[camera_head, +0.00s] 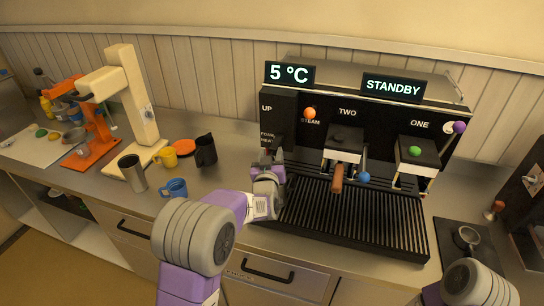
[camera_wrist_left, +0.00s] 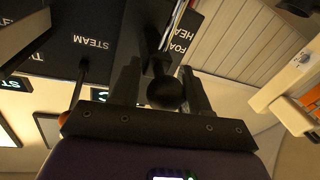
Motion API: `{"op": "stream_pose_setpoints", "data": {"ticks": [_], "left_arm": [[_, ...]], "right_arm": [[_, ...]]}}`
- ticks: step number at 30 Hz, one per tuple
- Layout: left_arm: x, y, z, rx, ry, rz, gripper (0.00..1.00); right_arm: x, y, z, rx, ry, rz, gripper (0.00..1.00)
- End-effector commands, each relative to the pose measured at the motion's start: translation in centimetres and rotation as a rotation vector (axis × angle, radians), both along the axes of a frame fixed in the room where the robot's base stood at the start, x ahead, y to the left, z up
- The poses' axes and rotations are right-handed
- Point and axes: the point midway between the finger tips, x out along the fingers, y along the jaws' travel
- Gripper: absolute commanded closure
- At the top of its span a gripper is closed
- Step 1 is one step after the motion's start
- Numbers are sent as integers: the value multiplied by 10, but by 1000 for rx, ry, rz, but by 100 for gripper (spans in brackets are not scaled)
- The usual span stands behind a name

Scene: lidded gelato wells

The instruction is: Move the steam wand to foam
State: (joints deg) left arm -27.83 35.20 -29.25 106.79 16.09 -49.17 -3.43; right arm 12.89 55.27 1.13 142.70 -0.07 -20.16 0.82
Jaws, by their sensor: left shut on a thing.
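The black coffee machine (camera_head: 345,130) stands at the back of the counter. My left gripper (camera_head: 270,158) is at its left end, just below the small foam and heat labels (camera_head: 267,137). In the left wrist view the gripper (camera_wrist_left: 160,90) is shut on the steam wand's dark round knob (camera_wrist_left: 167,93), which sits between the two fingers. The foam and heat labels (camera_wrist_left: 184,38) show close beside it, and the word STEAM (camera_wrist_left: 92,41) is on the panel to the left. The rest of the wand is hidden by the gripper or too dark to make out. My right gripper is outside the view.
A drip grille (camera_head: 355,215) lies below the machine. A portafilter with a brown handle (camera_head: 338,178) sticks out near its middle.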

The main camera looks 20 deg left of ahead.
Motion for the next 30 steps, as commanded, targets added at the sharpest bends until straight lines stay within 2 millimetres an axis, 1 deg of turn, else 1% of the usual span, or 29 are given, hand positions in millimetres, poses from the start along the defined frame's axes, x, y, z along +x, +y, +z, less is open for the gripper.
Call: {"op": "stream_pose_setpoints", "data": {"ticks": [1, 4, 5, 6, 7, 23, 26, 30], "left_arm": [[-1, 9, -1, -2, 5, 19, 100], [-1, 9, -1, -3, 3, 20, 100], [-1, 10, 0, -2, 4, 20, 50], [-1, 9, 0, -1, 3, 20, 44], [-1, 9, 0, -1, 2, 19, 40], [-2, 4, 1, -2, -2, 9, 40], [-9, 2, 1, -2, -1, 8, 40], [-28, -1, 1, -5, -1, 7, 40]], "right_arm": [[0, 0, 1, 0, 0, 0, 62], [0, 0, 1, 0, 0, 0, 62], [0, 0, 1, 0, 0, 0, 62], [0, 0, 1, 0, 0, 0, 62], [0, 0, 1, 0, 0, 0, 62], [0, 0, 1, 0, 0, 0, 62], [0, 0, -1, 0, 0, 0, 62], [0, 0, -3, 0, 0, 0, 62]]}}
